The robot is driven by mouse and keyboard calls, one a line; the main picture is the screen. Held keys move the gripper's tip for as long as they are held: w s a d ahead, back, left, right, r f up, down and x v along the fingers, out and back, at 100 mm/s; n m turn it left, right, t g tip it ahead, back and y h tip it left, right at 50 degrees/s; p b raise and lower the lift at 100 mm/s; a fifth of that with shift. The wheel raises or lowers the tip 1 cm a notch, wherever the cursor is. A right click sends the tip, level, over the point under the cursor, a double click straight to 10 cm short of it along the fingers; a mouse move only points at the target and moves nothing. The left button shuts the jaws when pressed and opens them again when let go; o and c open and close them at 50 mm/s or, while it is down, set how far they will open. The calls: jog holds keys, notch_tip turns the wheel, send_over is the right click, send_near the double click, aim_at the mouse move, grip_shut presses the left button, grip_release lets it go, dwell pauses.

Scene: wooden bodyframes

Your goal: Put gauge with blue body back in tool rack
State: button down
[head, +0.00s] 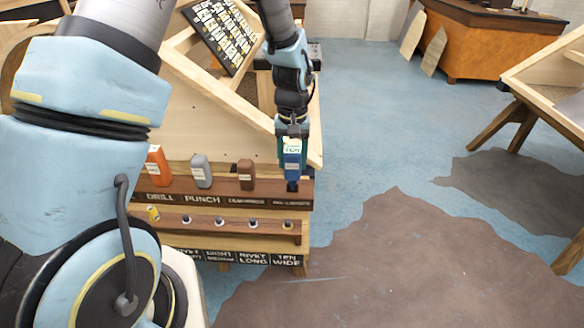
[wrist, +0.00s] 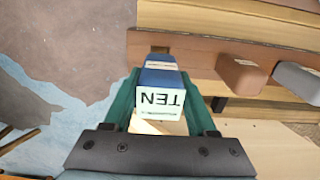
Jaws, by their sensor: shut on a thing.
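The gauge with the blue body (head: 292,166) is in my gripper (head: 292,150), over the right end of the tool rack's upper shelf. In the wrist view the blue gauge (wrist: 160,82) shows a white label reading TEN, between the green fingers of my gripper (wrist: 160,112). The gauge looks roughly upright in the head view, with a dark lower end near the shelf. I cannot tell whether that end is in a slot. The tool rack (head: 270,190) has labelled positions such as DRILL and PUNCH; the label below the gauge is too small to read.
On the upper shelf stand an orange tool (head: 157,167), a grey tool (head: 201,171) and a brown tool (head: 246,175), left of the gauge. A lower shelf (head: 255,230) holds several small tools. A wooden frame (head: 245,125) rises behind. Open floor (head: 370,150) lies to the right.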

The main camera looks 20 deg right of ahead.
aim_at(293, 171)
jog(key=shift+f+p, duration=0.3)
jog(key=shift+f, duration=1.35)
jog(key=shift+f, duration=0.1)
jog(key=shift+f, duration=0.3)
jog(key=shift+c, duration=1)
grip_release()
jog(key=shift+r, duration=0.1)
jog(key=shift+r, duration=0.5)
notch_tip(293, 171, up, 12)
jog(key=b, duration=0.3)
jog(key=shift+f, duration=0.15)
